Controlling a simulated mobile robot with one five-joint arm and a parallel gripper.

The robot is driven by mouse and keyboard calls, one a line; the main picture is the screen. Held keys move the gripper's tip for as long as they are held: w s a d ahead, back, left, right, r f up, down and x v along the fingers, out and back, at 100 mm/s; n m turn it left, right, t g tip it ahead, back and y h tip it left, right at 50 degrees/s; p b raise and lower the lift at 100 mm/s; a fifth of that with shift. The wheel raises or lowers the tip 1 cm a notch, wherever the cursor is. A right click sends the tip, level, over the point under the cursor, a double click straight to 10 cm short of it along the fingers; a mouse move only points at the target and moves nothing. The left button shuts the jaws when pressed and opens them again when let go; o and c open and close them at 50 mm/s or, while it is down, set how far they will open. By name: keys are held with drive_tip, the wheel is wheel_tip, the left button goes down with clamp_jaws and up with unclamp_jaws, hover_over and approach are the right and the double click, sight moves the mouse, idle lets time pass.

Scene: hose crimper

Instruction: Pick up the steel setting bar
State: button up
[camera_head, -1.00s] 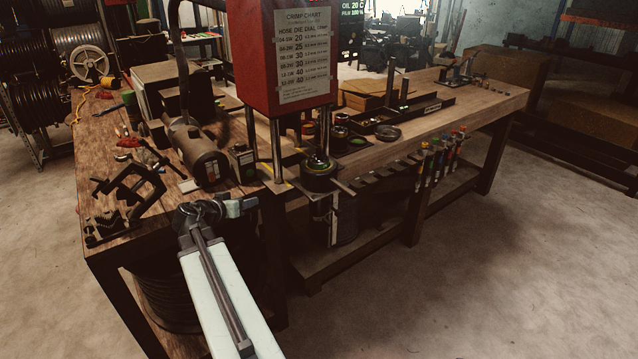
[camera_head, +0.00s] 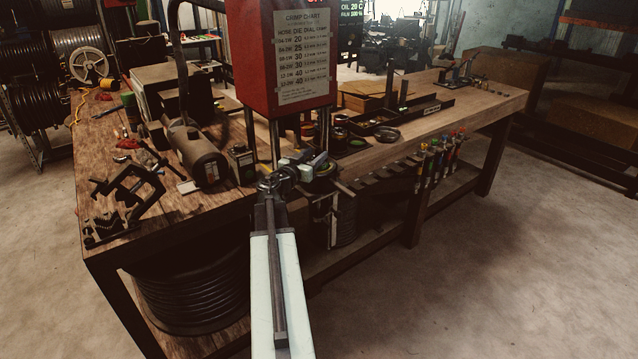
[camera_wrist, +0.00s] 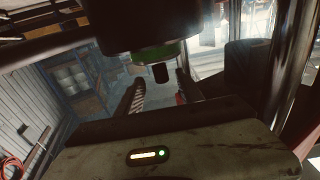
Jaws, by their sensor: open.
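My gripper (camera_head: 312,162) is open at the front of the crimper, over its round die seat. In the wrist view its two fingers (camera_wrist: 160,88) stand apart, with a short dark peg (camera_wrist: 160,72) showing between or beyond them. That peg hangs below a dark round part with a green rim (camera_wrist: 150,52). In the head view a light grey bar (camera_head: 344,188) sticks out to the right of the die seat, below my gripper; it may be the steel setting bar, but I cannot be sure. My gripper hides most of the die seat. Contact with the fingers cannot be made out.
The red crimper head (camera_head: 275,60) with its chart stands above my gripper, on steel columns (camera_head: 275,143). A dark motor cylinder (camera_head: 200,160) and a clamp-like tool (camera_head: 128,190) are on the bench at left. A long dark tray (camera_head: 415,112) lies behind at right.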

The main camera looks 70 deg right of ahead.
sight(317, 153)
drive_tip(key=d, duration=0.3)
drive_tip(key=shift+s, duration=0.25)
clamp_jaws()
